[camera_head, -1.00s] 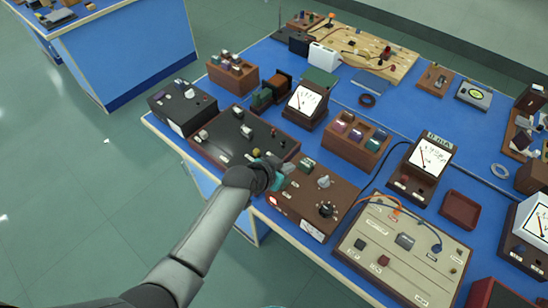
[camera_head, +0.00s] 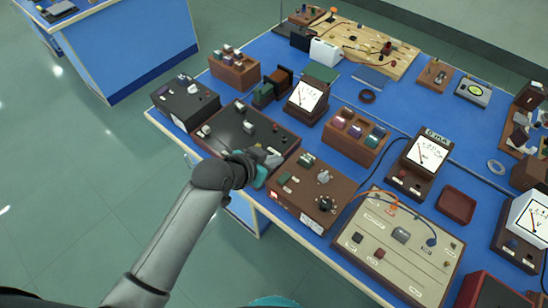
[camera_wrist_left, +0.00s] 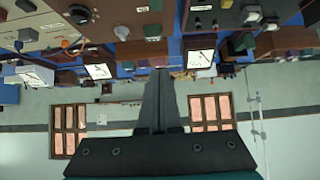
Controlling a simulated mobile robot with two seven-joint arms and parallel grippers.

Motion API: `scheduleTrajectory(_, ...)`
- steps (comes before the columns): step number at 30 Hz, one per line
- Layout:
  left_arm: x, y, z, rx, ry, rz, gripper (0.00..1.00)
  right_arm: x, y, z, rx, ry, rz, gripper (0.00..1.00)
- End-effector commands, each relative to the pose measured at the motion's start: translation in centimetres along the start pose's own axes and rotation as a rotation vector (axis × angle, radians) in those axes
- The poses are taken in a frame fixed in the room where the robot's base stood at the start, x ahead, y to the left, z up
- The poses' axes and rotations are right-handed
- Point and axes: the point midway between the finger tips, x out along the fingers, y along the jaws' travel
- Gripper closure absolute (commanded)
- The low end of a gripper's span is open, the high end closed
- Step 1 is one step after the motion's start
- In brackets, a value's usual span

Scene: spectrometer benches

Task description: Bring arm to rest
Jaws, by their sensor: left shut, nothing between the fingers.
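My left arm comes in from the lower left in the head view. Its gripper (camera_head: 270,158) is over the front right part of a dark-topped box with knobs (camera_head: 232,137), close to a brown box with a dial (camera_head: 311,196). In the left wrist view the two dark fingers (camera_wrist_left: 165,100) lie together, shut, with nothing held. Whether the fingertips touch the box below cannot be told. My right gripper is in neither view.
The blue bench (camera_head: 285,69) is crowded with meters, brown blocks and a beige panel with wires (camera_head: 381,252). A small black box (camera_head: 185,101) stands at its left corner. The floor (camera_head: 91,196) left of the bench is clear.

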Motion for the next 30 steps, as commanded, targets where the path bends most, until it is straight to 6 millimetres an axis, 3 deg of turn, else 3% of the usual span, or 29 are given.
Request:
scheduleTrajectory(14,0.0,0.0,0.0,0.0,0.0,0.0,1.0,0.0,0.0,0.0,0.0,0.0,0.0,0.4)
scheduleTrajectory(17,0.5,-0.1,0.9,-0.008,-0.01,-0.004,1.0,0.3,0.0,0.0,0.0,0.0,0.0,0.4)
scheduleTrajectory(20,2.0,-0.5,4.2,-0.037,-0.047,-0.021,1.0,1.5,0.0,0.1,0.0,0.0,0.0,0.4)
scheduleTrajectory(23,4.5,-1.1,10.2,-0.086,-0.114,-0.052,1.0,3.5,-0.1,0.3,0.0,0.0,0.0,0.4)
scheduleTrajectory(30,8.9,-1.2,28.3,-0.206,-0.314,-0.138,1.0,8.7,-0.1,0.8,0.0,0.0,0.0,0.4)
